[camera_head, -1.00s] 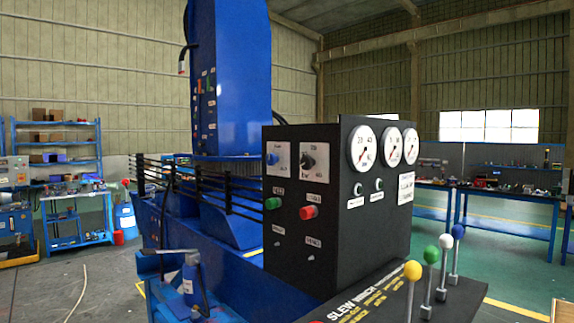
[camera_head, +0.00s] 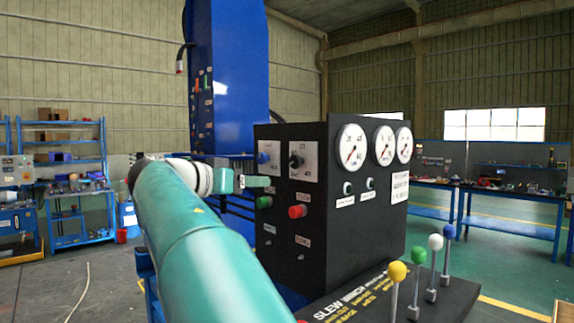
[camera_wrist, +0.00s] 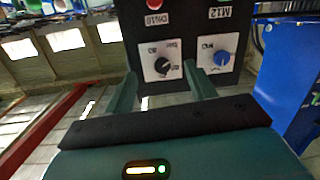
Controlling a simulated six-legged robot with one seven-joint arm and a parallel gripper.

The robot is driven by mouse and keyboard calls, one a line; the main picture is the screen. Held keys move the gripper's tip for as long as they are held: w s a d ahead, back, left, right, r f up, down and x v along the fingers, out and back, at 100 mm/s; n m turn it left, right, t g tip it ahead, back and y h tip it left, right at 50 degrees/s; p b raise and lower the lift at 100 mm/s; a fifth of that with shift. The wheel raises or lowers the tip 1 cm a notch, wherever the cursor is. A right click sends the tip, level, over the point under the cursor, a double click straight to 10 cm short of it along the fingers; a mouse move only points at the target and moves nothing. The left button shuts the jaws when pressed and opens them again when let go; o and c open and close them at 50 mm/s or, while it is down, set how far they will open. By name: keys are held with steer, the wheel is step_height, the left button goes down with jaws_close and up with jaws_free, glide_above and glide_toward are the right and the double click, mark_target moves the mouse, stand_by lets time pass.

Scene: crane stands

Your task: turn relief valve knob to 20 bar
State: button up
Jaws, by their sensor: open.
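A black knob (camera_head: 295,161) sits on a white scale plate on the dark control panel (camera_head: 275,240). A blue knob (camera_head: 263,157) sits on a similar plate to its left. Which one is labelled relief valve is too small to read. My gripper (camera_head: 268,182) is open and empty in front of the panel, at its left side. In the wrist view the panel appears upside down. The black knob (camera_wrist: 162,66) lies in line between the two fingertips (camera_wrist: 159,70), with the blue knob (camera_wrist: 221,58) right of the right finger. Contact is not visible. Exact pointer settings are unclear.
A green button (camera_head: 264,202) and a red button (camera_head: 297,211) sit below the knobs. Dial gauges (camera_head: 352,148) are on the panel's right face. Ball-topped levers (camera_head: 397,271) stand in front. A blue column (camera_head: 228,75) rises behind.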

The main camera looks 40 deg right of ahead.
mark_target(293, 163)
steer(key=shift+m+g+h, duration=0.4)
steer(key=shift+m+h, duration=0.3)
steer(key=shift+m, duration=0.2)
steer(key=d+r, duration=0.1)
steer(key=d, duration=0.3)
steer(key=d+r, duration=0.1)
steer(key=d, duration=0.4)
steer(key=w+d+r, duration=0.1)
steer(key=d, duration=0.3)
steer(key=shift+w+d, duration=0.1)
steer(key=shift+d, duration=0.1)
steer(key=shift+r, duration=0.1)
steer(key=c, duration=1)
steer(key=shift+o, duration=0.2)
steer(key=shift+n, duration=0.3)
